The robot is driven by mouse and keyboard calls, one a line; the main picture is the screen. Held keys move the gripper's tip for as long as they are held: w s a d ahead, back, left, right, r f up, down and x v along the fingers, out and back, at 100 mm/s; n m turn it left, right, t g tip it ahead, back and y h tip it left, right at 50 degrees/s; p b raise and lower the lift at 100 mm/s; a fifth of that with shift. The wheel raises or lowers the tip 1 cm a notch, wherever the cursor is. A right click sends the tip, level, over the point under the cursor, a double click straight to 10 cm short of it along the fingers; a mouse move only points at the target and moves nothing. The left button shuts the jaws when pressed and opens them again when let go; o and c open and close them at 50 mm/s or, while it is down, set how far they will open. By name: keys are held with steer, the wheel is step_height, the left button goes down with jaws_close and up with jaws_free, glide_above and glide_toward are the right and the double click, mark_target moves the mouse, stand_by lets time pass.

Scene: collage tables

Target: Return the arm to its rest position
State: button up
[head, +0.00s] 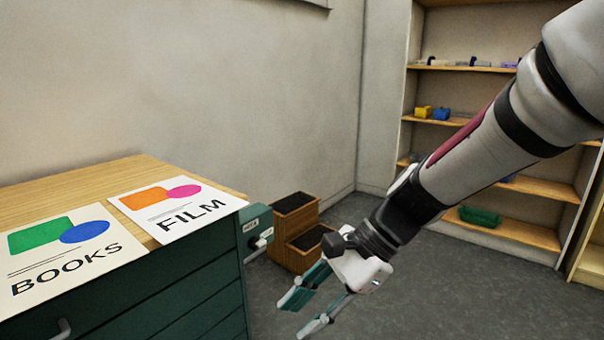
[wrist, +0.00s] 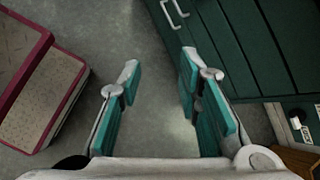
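My arm reaches down from the upper right in the head view. My gripper (head: 304,309) hangs low over the grey floor, to the right of the green cabinet. In the wrist view my gripper (wrist: 158,80) has its two teal-padded fingers spread apart, with only bare floor between them. It is open and empty, and it touches nothing that I can see.
A green drawer cabinet (head: 190,292) stands left, with a BOOKS sheet (head: 65,252) and a FILM sheet (head: 172,208) on its wooden top. A wooden step stool (head: 290,259) is behind my gripper. Shelves (head: 490,232) stand at the back right. Floor (head: 450,290) is clear at right.

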steer(key=s+d+r+n+t+h, duration=0.15)
steer(key=s+d+n+h, duration=0.35)
steer(key=s+d, duration=0.55)
steer(key=s+d+r+n+t+h, duration=0.1)
steer(key=s+d+r+n+h, duration=0.2)
steer(key=s+d+n, duration=0.55)
step_height(320, 180, up, 22)
steer(key=s+m+t+p, duration=0.1)
steer(key=s+t+p, duration=0.1)
steer(key=p, duration=1.8)
steer(key=shift+s+a+f+m+t+p, duration=0.15)
steer(key=shift+s+f+m+t+p, duration=0.15)
steer(key=shift+t, duration=0.45)
